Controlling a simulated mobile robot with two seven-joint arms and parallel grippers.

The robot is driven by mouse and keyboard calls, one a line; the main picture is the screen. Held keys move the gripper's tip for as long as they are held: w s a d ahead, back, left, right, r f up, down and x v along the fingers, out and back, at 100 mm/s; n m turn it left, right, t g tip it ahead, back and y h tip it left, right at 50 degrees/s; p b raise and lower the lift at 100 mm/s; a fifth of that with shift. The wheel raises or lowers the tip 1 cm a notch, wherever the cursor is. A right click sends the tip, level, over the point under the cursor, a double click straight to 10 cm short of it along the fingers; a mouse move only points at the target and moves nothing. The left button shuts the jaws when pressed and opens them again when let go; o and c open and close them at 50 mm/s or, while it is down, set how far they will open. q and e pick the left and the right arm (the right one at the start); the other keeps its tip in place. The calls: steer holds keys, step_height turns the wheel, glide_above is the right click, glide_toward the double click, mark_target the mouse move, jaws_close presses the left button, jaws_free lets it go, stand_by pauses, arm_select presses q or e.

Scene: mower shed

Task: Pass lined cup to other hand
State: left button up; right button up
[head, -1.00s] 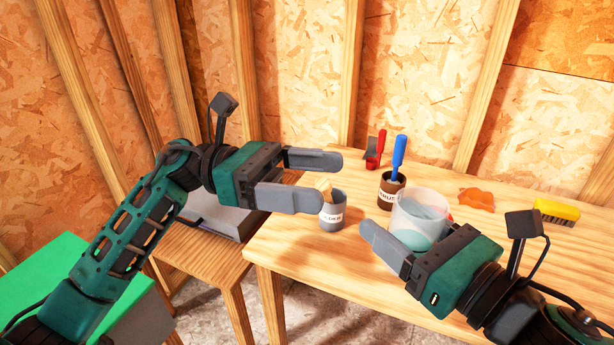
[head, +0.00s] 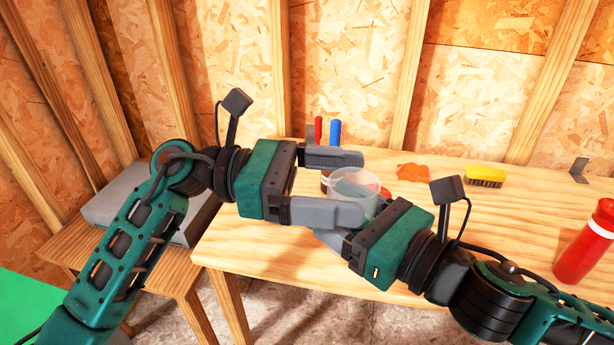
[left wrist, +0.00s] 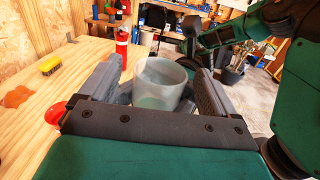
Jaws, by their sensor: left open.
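The lined cup (head: 357,184) is a clear, whitish cup with a pale inside, held up above the table. It also shows in the left wrist view (left wrist: 160,84), between my left gripper's fingers. My left gripper (head: 361,188) is open, with one finger on the far side of the cup and one on the near side. In the wrist view a gap shows beside the cup. My right gripper (head: 335,238) comes in from the right, lower down, and is shut on the cup; its fingers are largely hidden behind the left finger and cup.
On the wooden table (head: 500,230) stand a red bottle (head: 583,243), a yellow brush (head: 485,176) and an orange cloth-like piece (head: 413,172). Blue (head: 335,133) and red (head: 318,130) handles rise behind my left gripper. The table's middle right is clear.

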arm_select(q)
steer(key=shift+d, duration=0.25)
steer(key=c, duration=1.2)
arm_select(e)
steer(key=o, duration=1.2)
steer(key=shift+o, duration=0.2)
steer(key=shift+f, duration=0.1)
